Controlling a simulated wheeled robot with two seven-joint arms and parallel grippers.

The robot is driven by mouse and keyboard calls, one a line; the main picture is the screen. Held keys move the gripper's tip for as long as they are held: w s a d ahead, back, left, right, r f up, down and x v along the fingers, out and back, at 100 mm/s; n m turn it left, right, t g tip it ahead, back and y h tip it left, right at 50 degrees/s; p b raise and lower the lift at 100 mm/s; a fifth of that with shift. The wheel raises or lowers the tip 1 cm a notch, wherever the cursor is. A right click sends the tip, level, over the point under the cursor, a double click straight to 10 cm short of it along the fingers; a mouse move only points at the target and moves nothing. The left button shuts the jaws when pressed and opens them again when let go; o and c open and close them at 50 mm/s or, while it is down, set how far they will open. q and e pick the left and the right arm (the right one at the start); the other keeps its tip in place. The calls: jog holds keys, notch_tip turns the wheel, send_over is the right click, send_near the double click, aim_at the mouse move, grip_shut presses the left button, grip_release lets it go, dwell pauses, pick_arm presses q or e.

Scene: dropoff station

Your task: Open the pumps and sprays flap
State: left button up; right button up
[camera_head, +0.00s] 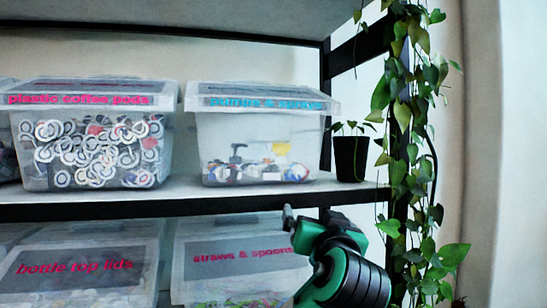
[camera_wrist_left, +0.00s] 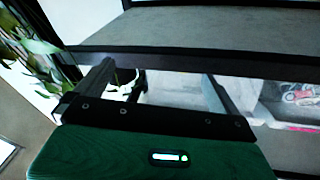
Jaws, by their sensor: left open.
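The pumps and sprays box (camera_head: 250,140) is a clear bin on the upper shelf, holding small mixed parts. Its flap (camera_head: 262,92), with blue lettering on the front, lies closed across the top. My left gripper (camera_head: 289,216) is below the front edge of that shelf, in front of the lower row, apart from the flap. In the left wrist view my left gripper (camera_wrist_left: 163,92) shows two dark fingers spread apart with nothing between them. My right gripper is in neither view.
A plastic coffee pods bin (camera_head: 95,140) stands to the left. Bottle top lids (camera_head: 80,268) and straws and spoons (camera_head: 240,255) bins sit below. A black plant pot (camera_head: 350,158) and hanging vine (camera_head: 412,120) are at the right, by the shelf post. The shelf edge (camera_head: 190,205) lies above my gripper.

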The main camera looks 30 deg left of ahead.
pick_arm(q)
jog(key=s+a+r+n+g+y, duration=0.1)
jog(key=s+r+n+y, duration=0.25)
jog(key=r, duration=0.45)
jog(key=s+r+n+y, duration=0.2)
jog(key=s+r, duration=0.2)
jog(key=r, duration=0.3)
jog(key=p, duration=0.8)
send_near(271, 112)
jog(key=x, duration=0.6)
jog(key=shift+r, duration=0.3)
jog(key=shift+p+x, duration=0.4)
jog(key=shift+x, duration=0.45)
jog(key=shift+f, duration=0.25)
jog(key=shift+c, duration=0.4)
